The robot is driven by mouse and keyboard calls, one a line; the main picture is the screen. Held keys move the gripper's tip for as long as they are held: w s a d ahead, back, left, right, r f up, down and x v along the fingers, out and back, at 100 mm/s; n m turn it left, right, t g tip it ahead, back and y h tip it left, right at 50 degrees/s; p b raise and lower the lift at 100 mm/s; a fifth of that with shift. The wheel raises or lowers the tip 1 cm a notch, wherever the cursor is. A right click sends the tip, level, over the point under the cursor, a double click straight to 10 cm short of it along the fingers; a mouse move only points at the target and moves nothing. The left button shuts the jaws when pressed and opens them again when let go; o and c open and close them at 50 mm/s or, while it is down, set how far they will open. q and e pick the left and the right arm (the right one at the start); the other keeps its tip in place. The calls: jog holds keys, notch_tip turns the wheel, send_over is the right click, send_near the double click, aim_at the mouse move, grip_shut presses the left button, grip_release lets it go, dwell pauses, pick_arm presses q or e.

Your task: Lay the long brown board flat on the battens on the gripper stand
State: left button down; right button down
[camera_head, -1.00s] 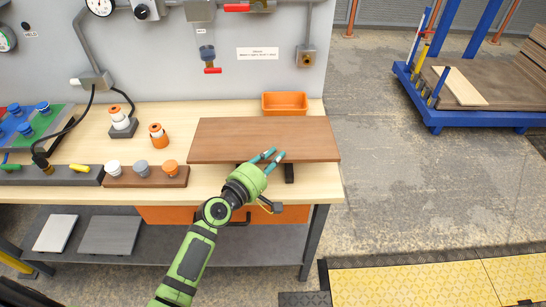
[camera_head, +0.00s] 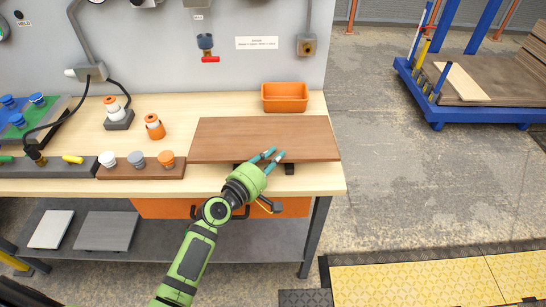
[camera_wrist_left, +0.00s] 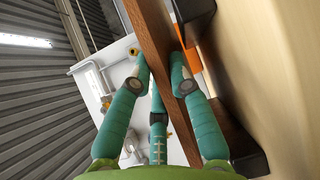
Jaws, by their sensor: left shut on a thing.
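The long brown board (camera_head: 265,138) is level or nearly so over the right part of the wooden bench. My left gripper (camera_head: 272,159) is shut on the board's near long edge, and in the left wrist view its teal fingers (camera_wrist_left: 160,85) sit on both sides of the board (camera_wrist_left: 158,45). A dark batten (camera_head: 290,168) shows under the board's near edge. Dark battens also show in the left wrist view (camera_wrist_left: 247,158), close under the board. Whether the board touches them I cannot tell. The board hides most of the battens. My right gripper is out of view.
An orange bin (camera_head: 285,97) stands just behind the board. A brown holder with knobs (camera_head: 141,171) lies close to its left, with an orange-and-white piece (camera_head: 154,127) behind that. The grey wall panel rises behind the bench (camera_head: 335,182).

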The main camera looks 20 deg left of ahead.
pick_arm(q)
jog(key=c, duration=1.1)
grip_release()
jog(key=shift+f, duration=0.1)
jog(key=shift+f, duration=0.2)
jog(key=shift+c, duration=0.5)
jog(key=shift+r, duration=0.1)
jog(key=shift+r, duration=0.1)
